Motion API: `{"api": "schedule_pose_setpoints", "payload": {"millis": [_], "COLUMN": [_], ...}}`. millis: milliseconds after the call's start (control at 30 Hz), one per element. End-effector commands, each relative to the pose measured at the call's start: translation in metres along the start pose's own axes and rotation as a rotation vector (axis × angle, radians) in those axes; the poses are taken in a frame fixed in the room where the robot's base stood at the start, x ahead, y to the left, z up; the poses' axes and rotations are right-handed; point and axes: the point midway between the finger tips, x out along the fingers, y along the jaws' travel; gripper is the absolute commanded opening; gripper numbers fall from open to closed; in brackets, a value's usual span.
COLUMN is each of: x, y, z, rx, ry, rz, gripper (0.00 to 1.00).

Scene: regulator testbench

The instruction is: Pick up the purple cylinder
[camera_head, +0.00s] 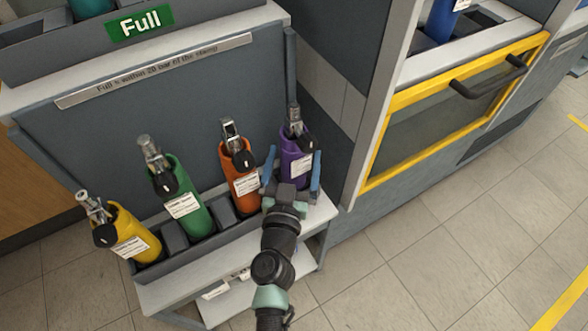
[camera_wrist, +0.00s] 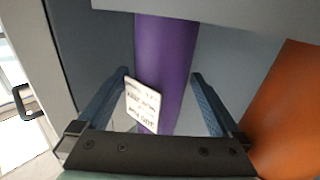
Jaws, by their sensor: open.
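The purple cylinder (camera_head: 296,147) stands at the right end of the rack, with a metal valve on top and a white label on its front. My gripper (camera_head: 293,172) is open in front of it, with one blue finger on each side of its body. In the wrist view the purple cylinder (camera_wrist: 165,70) shows between the two fingers (camera_wrist: 165,90), with gaps on both sides. Its lower end is hidden behind my gripper in the head view.
An orange cylinder (camera_head: 240,178) stands close on the left. A green cylinder (camera_head: 182,198) and a yellow cylinder (camera_head: 122,236) stand farther left in the rack (camera_head: 205,250). A grey cabinet with a yellow-framed door (camera_head: 455,110) is at the right. A "Full" sign (camera_head: 140,23) is above.

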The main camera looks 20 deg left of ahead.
Motion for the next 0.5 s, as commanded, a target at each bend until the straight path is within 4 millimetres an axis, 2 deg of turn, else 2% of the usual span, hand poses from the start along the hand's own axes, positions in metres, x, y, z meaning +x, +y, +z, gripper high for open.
{"api": "schedule_pose_setpoints", "payload": {"millis": [167, 500], "x": [-0.0001, -0.0005], "y": [0.0001, -0.0016], "z": [0.0001, 0.0004], "rx": [0.0, 0.001], "ry": [0.0, -0.001], "rz": [0.0, -0.004], "gripper": [1.0, 0.39]}}
